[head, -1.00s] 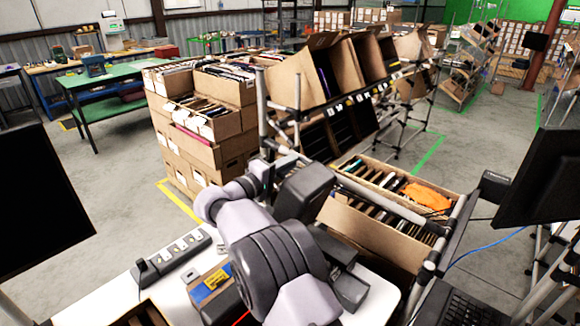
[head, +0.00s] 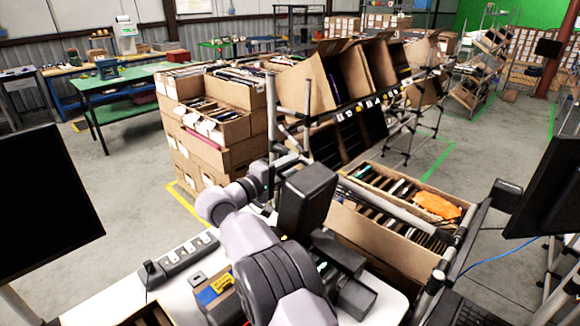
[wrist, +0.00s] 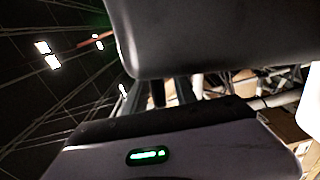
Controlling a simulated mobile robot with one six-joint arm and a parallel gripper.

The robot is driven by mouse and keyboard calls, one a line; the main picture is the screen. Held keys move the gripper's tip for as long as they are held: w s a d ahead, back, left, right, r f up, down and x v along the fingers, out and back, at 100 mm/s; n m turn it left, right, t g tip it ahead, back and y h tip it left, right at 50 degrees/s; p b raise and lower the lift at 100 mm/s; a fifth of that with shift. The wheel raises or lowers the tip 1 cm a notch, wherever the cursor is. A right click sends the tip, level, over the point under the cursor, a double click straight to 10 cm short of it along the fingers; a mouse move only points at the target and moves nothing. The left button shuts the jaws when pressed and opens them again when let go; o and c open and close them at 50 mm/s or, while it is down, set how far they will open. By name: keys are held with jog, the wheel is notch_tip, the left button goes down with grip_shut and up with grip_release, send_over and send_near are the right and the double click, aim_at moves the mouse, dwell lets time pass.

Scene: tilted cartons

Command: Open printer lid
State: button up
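I cannot make out a printer or its lid for certain. A small dark device with a blue and yellow label (head: 218,286) sits on the white table, left of my arm, partly hidden by it. My arm rises from the bottom middle of the head view and bends to a dark blocky end. My gripper (head: 340,268) seems to be among the dark blocks at the right of the arm, over the table's right part. Its fingers cannot be told apart clearly. The wrist view shows mostly dark, close surfaces and a green light; no printer is recognisable there.
A power strip (head: 182,258) lies on the white table (head: 105,303). Right of my arm is an open carton (head: 385,238) of upright items with an orange bag (head: 433,202). Tilted cartons (head: 345,75) on a rack stand behind. Monitors (head: 45,205) flank the view.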

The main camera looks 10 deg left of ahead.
jog(key=p+v, duration=0.2)
jog(key=v, duration=1.5)
jog(key=shift+s+a, duration=0.1)
